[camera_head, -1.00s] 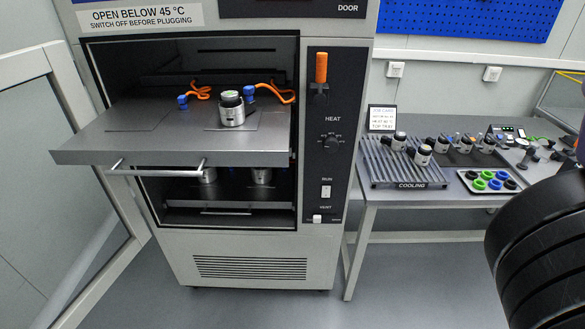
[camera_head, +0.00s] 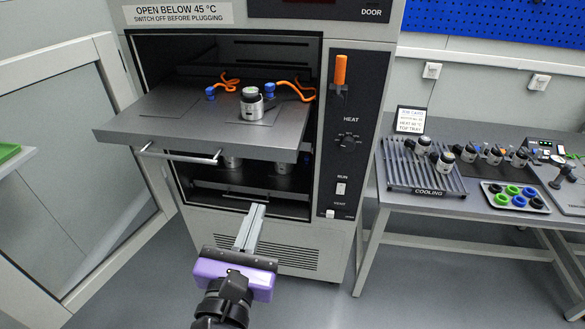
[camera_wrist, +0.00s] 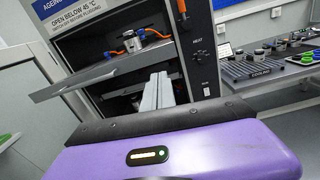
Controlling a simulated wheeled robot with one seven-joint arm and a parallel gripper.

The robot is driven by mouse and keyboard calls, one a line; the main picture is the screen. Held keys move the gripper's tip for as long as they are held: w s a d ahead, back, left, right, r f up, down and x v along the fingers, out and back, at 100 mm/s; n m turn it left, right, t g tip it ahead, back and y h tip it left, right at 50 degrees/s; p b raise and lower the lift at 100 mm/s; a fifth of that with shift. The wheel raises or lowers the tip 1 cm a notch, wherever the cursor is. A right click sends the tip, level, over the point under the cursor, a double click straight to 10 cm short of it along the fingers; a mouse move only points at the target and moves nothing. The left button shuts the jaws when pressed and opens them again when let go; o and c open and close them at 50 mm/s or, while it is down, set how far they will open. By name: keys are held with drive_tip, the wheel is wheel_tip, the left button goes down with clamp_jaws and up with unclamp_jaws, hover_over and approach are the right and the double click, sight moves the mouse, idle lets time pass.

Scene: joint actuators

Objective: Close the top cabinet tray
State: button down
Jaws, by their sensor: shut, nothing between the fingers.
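The top tray (camera_head: 190,122) of the cabinet (camera_head: 347,200) is pulled out to the front left, with its bar handle (camera_head: 180,156) along the front edge. A silver actuator (camera_head: 251,103) stands on it, with orange cables and blue plugs behind. My gripper (camera_head: 256,213) is shut and empty, in front of the cabinet, below and to the right of the tray handle, apart from it as far as I can tell. In the wrist view the gripper fingers (camera_wrist: 158,90) point toward the opening, and the tray (camera_wrist: 105,76) shows behind them.
The lower tray (camera_head: 240,193) sits inside the cabinet with actuators on it. The cabinet door (camera_head: 65,100) stands open at the left. A table with a cooling rack (camera_head: 425,180) and a tray of coloured rings (camera_head: 515,197) is at the right.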

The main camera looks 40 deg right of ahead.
drive_tip(key=p, duration=0.2)
approach(280, 159)
drive_tip(key=shift+n, duration=0.4)
drive_tip(key=x, duration=0.6)
drive_tip(key=shift+w+d, duration=0.3)
drive_tip(key=shift+d, duration=0.1)
drive_tip(key=shift+w+d, duration=0.15)
drive_tip(key=p+x, duration=0.3)
drive_tip(key=x, duration=1.2)
drive_tip(key=shift+d+f, duration=0.15)
drive_tip(key=shift+d, duration=0.05)
drive_tip(key=b+x, duration=0.1)
drive_tip(key=x, duration=0.4)
drive_tip(key=b+x, duration=0.1)
drive_tip(key=x, duration=0.5)
drive_tip(key=f+b+x, duration=0.1)
drive_tip(key=b+x, duration=0.1)
drive_tip(key=x, duration=0.4)
drive_tip(key=shift+d, duration=0.15)
drive_tip(key=shift+w+d+r, duration=0.15)
drive_tip(key=shift+w+d, duration=0.2)
drive_tip(key=shift+d, duration=0.15)
drive_tip(key=shift+d+r, duration=0.1)
drive_tip(key=shift+r, duration=0.15)
